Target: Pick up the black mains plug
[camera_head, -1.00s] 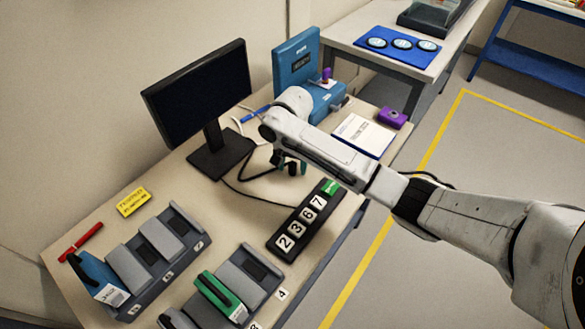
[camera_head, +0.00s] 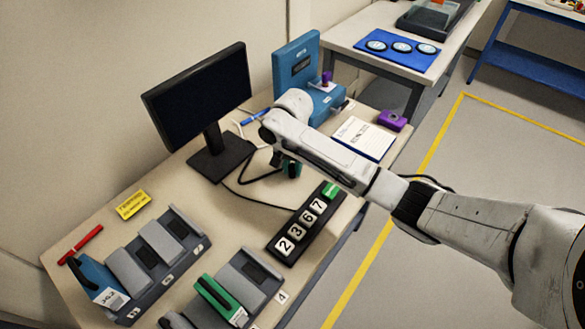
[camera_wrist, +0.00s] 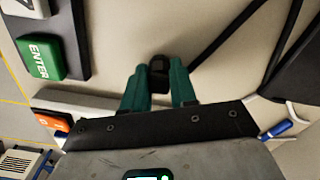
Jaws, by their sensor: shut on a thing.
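The black mains plug (camera_wrist: 160,70) shows in the wrist view between the two teal fingers of my gripper (camera_wrist: 158,88). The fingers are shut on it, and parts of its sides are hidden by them. In the head view, my gripper (camera_head: 291,169) is low over the desk, right of the monitor's base. The plug cannot be made out clearly there, behind my arm and fingers. Whether it touches the desk is hard to tell.
A black keypad (camera_head: 271,247) with numbered keys and a green ENTER key (camera_wrist: 40,57) lies near the desk's front edge. The monitor (camera_head: 197,95) stands at the left. A black cable (camera_head: 255,204) runs across the desk.

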